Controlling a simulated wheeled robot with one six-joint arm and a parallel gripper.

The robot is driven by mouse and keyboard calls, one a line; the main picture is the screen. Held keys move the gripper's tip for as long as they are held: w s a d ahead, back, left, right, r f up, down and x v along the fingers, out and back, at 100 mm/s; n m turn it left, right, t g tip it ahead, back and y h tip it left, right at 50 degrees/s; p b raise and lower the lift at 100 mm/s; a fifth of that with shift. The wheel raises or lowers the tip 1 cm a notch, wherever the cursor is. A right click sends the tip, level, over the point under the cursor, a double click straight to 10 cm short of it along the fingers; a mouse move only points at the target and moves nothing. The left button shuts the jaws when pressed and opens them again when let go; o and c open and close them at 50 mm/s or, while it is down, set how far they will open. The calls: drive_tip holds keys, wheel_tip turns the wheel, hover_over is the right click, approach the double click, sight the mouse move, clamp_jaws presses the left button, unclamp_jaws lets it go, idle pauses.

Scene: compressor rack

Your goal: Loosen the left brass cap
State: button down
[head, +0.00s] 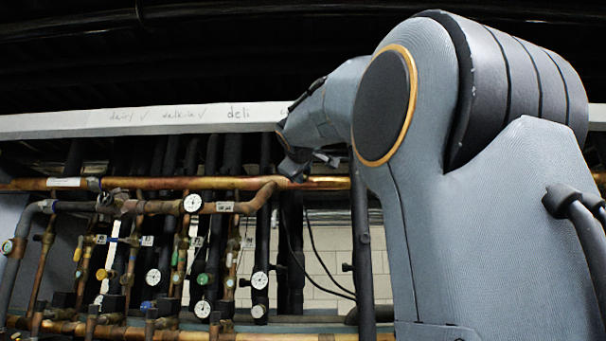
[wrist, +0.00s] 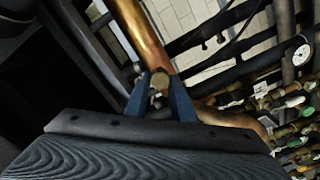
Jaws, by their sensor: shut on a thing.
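In the wrist view, my gripper (wrist: 160,84) has two blue fingers, shut on a small brass cap (wrist: 159,81) between their tips. The cap is beside a thick copper pipe (wrist: 139,32). The fingers hide the cap's sides, and I cannot see its threads or how far it is turned. I cannot tell from these views whether another brass cap stands near it.
Below the upper pipe are many copper and black pipes with valves and white dial gauges (head: 192,203). One gauge also shows in the wrist view (wrist: 302,55). A white beam (head: 180,119) with handwriting runs above. A pale block wall (head: 325,240) is behind.

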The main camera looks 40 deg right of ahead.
drive_tip(key=c, duration=1.5)
unclamp_jaws()
drive_tip(key=shift+s+a, duration=0.1)
drive_tip(key=b+v, duration=0.3)
drive_tip(key=v, duration=0.4)
drive_tip(key=shift+s+a, duration=0.2)
drive_tip(key=shift+s, duration=0.05)
